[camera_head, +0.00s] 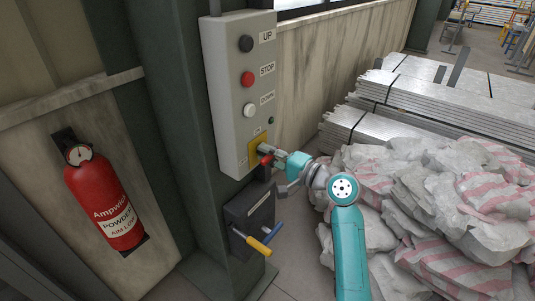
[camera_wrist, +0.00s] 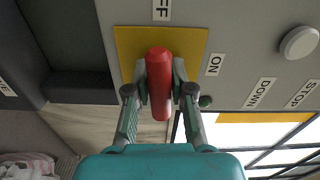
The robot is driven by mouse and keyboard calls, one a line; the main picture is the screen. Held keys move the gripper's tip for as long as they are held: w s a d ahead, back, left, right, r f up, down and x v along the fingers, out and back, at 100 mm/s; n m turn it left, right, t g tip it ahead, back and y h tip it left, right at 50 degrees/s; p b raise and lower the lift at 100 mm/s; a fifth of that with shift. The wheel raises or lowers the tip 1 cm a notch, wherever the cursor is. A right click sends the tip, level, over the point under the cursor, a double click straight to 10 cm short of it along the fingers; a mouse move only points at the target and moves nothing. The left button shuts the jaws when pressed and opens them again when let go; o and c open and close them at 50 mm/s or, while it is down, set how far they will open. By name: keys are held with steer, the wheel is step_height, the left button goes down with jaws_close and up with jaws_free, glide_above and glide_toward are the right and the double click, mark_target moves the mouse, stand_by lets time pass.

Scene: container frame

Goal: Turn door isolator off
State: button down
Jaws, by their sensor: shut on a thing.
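The door isolator is a red handle (camera_wrist: 160,90) on a yellow plate (camera_wrist: 196,42), low on the grey control box (camera_head: 232,95). My gripper (camera_wrist: 160,76) is shut on the handle, with one finger on each side of it. In the wrist view an OFF label (camera_wrist: 161,8) shows above the plate, partly cut off, and an ON label (camera_wrist: 213,64) lies to its right. In the head view, my gripper (camera_head: 269,152) reaches the handle from the right and hides part of it and the plate.
The box also carries UP (camera_head: 246,44), STOP (camera_head: 247,78) and DOWN (camera_head: 249,110) buttons. Below it is a dark holder (camera_head: 245,212) with blue- and yellow-handled tools. A fire extinguisher (camera_head: 103,195) hangs left. Sacks (camera_head: 455,195) and stacked metal sheets (camera_head: 430,98) fill the right.

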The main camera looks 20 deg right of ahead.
steer(key=shift+m, duration=0.5)
steer(key=c, duration=1)
jaws_free()
steer(key=shift+d, duration=0.1)
steer(key=v, duration=1.2)
steer(key=shift+f, duration=0.1)
